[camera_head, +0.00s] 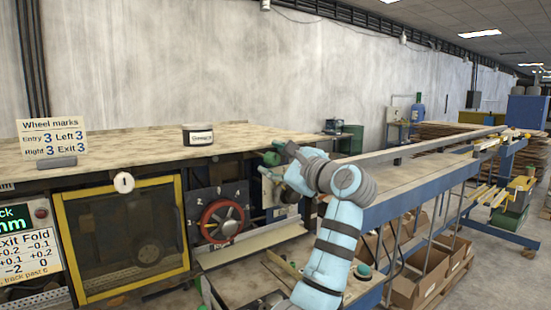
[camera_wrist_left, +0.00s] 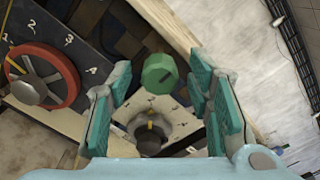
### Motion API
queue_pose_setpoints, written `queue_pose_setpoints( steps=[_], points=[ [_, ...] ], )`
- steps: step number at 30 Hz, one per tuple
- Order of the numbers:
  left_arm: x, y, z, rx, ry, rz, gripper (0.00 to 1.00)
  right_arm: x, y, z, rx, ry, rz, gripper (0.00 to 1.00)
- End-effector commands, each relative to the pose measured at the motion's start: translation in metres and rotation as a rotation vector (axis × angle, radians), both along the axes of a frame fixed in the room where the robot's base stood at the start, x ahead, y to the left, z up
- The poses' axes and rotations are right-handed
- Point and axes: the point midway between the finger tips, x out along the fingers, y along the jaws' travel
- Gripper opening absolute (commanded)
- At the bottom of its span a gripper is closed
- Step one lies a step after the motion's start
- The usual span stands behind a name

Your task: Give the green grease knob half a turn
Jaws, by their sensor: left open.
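The fingers are open and look apart from the knob. In the head view my left gripper (camera_head: 272,162) is at the machine front just under the bench edge, right of the red handwheel. I cannot make out the green knob there; the gripper and arm seem to cover it. My right gripper is in neither view.
A black knob with a yellow mark (camera_wrist_left: 150,132) sits close to the green knob on a pale dial plate. The red handwheel (camera_head: 222,220) and the yellow-framed window (camera_head: 128,240) are to the left.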

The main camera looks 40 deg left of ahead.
Motion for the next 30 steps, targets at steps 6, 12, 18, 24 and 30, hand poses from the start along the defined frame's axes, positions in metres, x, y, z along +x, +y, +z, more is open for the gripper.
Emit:
queue_pose_setpoints(
  steps=[6, 12, 18, 24, 30],
  points=[
    [-0.0001, -0.0002, -0.0007, 0.000, 0.001, 0.000, 0.35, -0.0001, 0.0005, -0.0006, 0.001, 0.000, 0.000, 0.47],
    [-0.0002, -0.0003, -0.0006, 0.000, 0.001, 0.000, 0.03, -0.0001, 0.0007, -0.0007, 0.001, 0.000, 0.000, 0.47],
    [-0.0003, -0.0003, -0.0004, 0.002, 0.005, 0.001, 0.00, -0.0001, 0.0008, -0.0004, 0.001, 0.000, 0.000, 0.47],
    [-0.0003, -0.0003, 0.0000, 0.015, 0.046, 0.001, 0.00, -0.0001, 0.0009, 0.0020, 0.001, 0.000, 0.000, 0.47],
    [-0.0003, -0.0003, 0.0008, 0.045, 0.148, 0.001, 0.00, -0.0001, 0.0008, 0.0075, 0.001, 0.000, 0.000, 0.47]
  ],
)
